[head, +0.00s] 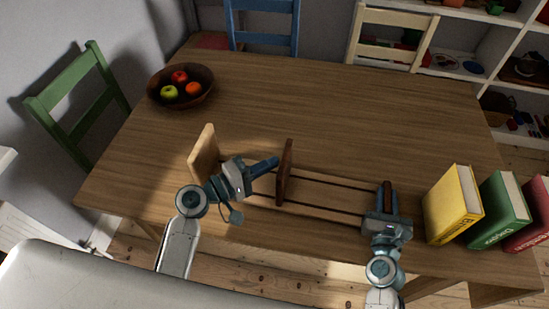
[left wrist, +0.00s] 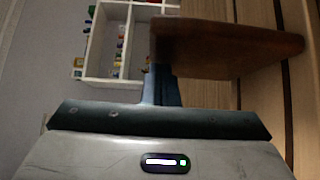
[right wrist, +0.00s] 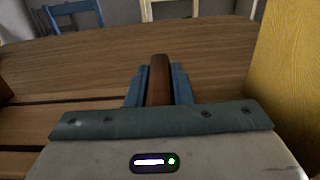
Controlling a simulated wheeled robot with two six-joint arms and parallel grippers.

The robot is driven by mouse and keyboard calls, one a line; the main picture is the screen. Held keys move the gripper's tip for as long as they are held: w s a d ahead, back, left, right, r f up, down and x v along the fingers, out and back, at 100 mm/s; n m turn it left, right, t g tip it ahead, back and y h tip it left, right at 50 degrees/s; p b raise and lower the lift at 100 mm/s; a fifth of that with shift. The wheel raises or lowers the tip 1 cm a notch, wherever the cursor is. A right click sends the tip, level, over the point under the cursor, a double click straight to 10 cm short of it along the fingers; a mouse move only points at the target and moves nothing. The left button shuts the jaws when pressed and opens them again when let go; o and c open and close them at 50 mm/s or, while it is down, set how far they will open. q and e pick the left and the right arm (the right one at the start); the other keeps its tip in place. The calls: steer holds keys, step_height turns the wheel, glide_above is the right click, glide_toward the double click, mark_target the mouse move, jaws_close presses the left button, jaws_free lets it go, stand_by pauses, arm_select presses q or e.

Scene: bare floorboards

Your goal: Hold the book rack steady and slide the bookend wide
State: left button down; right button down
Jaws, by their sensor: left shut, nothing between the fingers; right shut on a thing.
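The book rack lies across the front of the table, with dark rails (head: 330,190), a light wooden end (head: 204,153) at the left and a dark brown bookend (head: 286,170) standing on the rails. My left gripper (head: 272,163) is shut and empty, its tips at the left face of the bookend. In the left wrist view the bookend (left wrist: 225,50) stands right in front of the fingers (left wrist: 160,85). My right gripper (head: 388,190) is shut on the rack's right end (right wrist: 159,80), a dark upright piece between the fingers in the right wrist view.
A yellow book (head: 452,205), a green book (head: 500,212) and a red book (head: 532,220) stand right of the rack. A fruit bowl (head: 181,88) sits at the back left. Chairs surround the table; its middle (head: 330,110) is clear.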

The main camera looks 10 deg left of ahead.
stand_by(0.3)
arm_select(q)
steer(key=v, duration=1)
arm_select(e)
steer(key=c, duration=1.2)
jaws_free()
arm_select(q)
steer(key=shift+s, duration=0.15)
arm_select(e)
steer(key=shift+s+f, duration=0.1)
steer(key=shift+s, duration=0.05)
